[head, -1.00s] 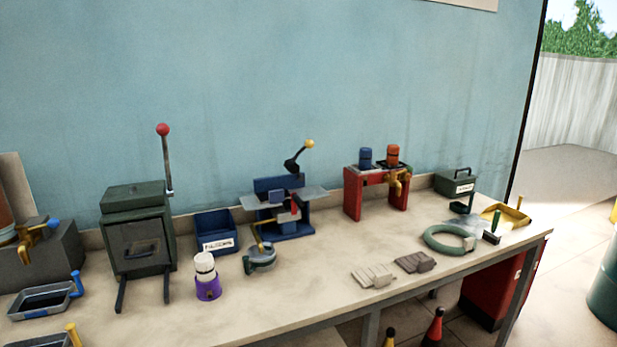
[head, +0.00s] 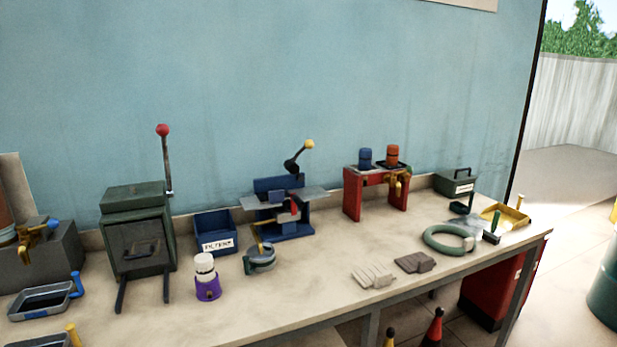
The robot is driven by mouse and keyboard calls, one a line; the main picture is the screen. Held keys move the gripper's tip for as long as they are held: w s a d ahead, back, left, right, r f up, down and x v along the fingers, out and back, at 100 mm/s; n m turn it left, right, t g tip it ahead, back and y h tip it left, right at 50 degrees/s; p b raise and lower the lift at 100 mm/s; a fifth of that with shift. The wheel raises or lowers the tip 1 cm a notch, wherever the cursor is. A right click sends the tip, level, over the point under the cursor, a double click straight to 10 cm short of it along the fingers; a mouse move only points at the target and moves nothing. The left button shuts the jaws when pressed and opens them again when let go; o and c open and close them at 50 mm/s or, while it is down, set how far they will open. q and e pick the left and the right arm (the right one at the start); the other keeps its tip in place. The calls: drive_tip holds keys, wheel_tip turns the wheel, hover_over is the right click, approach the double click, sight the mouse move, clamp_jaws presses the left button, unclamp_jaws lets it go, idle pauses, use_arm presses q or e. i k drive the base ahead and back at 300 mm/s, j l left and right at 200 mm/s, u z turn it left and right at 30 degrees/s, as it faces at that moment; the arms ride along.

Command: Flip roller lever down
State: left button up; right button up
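A blue bench machine (head: 284,212) stands near the back of the workbench. A black lever with a yellow ball (head: 309,145) rises up and to the right above it. A dark green box-like machine (head: 137,235) stands to its left, with an upright lever topped by a red ball (head: 163,130) at its right side. Nothing visibly marks which one is the roller. Neither of my grippers is in view.
The workbench (head: 325,285) also holds a blue bin (head: 216,232), a purple-and-white container (head: 207,278), a red stand (head: 353,190) with blue and orange jars, and a green ring (head: 440,240).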

sight(308, 144)
drive_tip(key=l+u, duration=0.25)
drive_tip(key=l, duration=0.75)
drive_tip(key=i+l+z, duration=0.2)
drive_tip(key=i+l, duration=0.25)
drive_tip(key=i+l+z, duration=0.15)
drive_tip(key=i+l, duration=0.25)
drive_tip(key=i+l+z, duration=0.2)
drive_tip(key=i, duration=0.35)
drive_tip(key=l, duration=0.1)
